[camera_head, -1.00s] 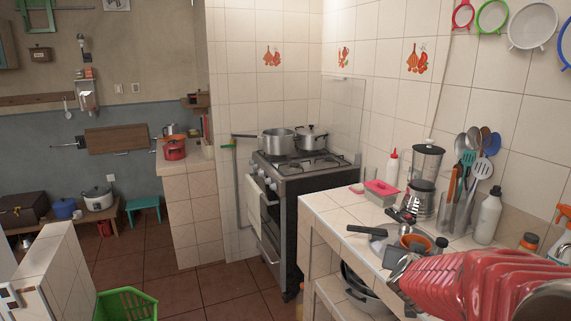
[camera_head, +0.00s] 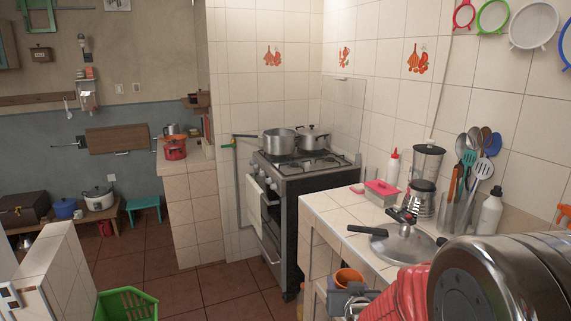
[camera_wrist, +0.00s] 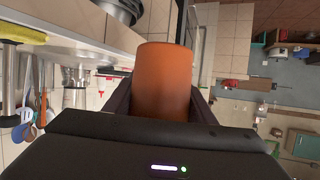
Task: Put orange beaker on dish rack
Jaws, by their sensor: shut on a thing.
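The orange beaker (camera_head: 348,277) is off the counter, in front of its edge at the lower middle of the head view. In the wrist view the beaker (camera_wrist: 163,80) fills the space between the two dark fingers. My gripper (camera_wrist: 160,100) is shut on it, one finger on each side. In the head view my gripper (camera_head: 350,293) shows just below the beaker, partly hidden by my red arm. I cannot make out a dish rack in either view.
The stove (camera_head: 300,180) with pots stands behind. Open floor (camera_head: 220,290) lies left of the counter.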

